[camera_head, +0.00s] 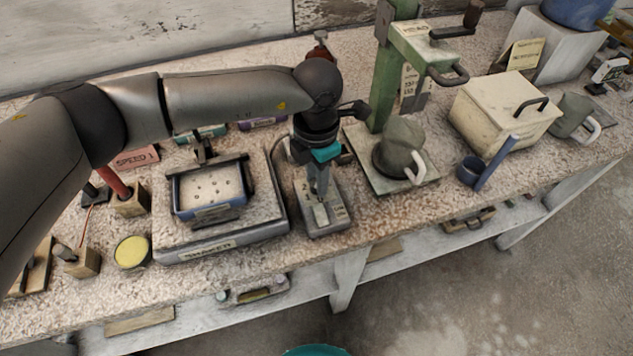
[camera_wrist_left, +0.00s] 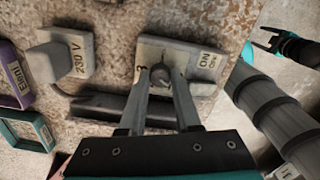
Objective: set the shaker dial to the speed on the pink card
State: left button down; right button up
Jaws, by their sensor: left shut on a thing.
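The pink card (camera_head: 136,158) stands at the back left and reads "SPEED 1". The shaker (camera_head: 225,246) is a pale, labelled unit with a blue-rimmed tray (camera_head: 209,196) on top. A small grey control box (camera_head: 325,220) sits at its right. In the left wrist view the box (camera_wrist_left: 205,58) carries the dark dial knob (camera_wrist_left: 160,75), with a "3" beside it; which mark it points at is unclear. My left gripper (camera_head: 319,190) comes down onto the box, its fingers (camera_wrist_left: 160,88) shut on the knob. My right gripper (camera_wrist_left: 270,40) is empty, fingers apart, clear of the box.
A green stand (camera_head: 385,85) with a grey-green jug (camera_head: 401,148) rises right of the box. A cream lidded box (camera_head: 498,115) and a blue cup (camera_head: 470,172) are further right. A yellow-topped round tin (camera_head: 131,252) stands left of the shaker. Bare bench lies in front.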

pick_arm(q)
jog(key=m+b, duration=0.3)
jog(key=m, duration=0.1)
jog(key=shift+m, duration=0.4)
jog(key=shift+m+b, duration=0.5)
jog(key=shift+b, duration=0.1)
jog(key=c, duration=0.6)
grip_release()
jog(key=shift+r, duration=0.15)
